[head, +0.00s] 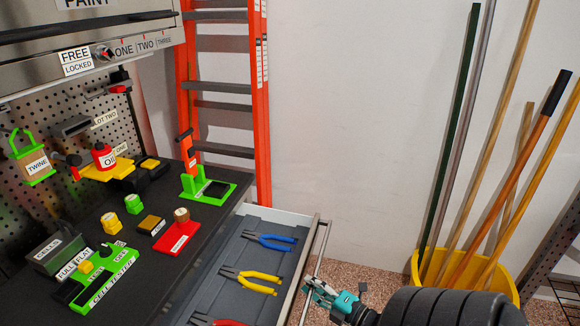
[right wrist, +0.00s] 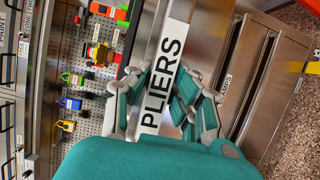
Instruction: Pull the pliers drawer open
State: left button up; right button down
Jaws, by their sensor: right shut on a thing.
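The pliers drawer (head: 235,218) stands pulled out from under the black worktop. Blue-handled pliers (head: 270,240), yellow-handled pliers (head: 250,281) and red-handled pliers (head: 215,321) lie on its grey liner. Its bar handle (head: 318,243) runs along the front. My right gripper (head: 313,287), teal and grey, is at the handle, shut on it. In the right wrist view my right gripper (right wrist: 168,86) is in front of the drawer face with the PLIERS label (right wrist: 165,70). The exact finger contact is hard to see. My left gripper is not in view.
A yellow bin (head: 465,285) with several long poles stands at the right. An orange ladder (head: 262,100) leans behind the chest. The worktop (head: 135,232) carries several small items and green holders. Open floor (head: 370,282) lies between drawer and bin.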

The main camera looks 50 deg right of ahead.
jog(key=shift+s+d, duration=0.35)
jog(key=shift+s, duration=0.5)
jog(key=shift+s+d, duration=0.35)
jog(key=shift+s, duration=0.5)
jog(key=c, duration=1.1)
grip_release()
jog(key=s, duration=1.2)
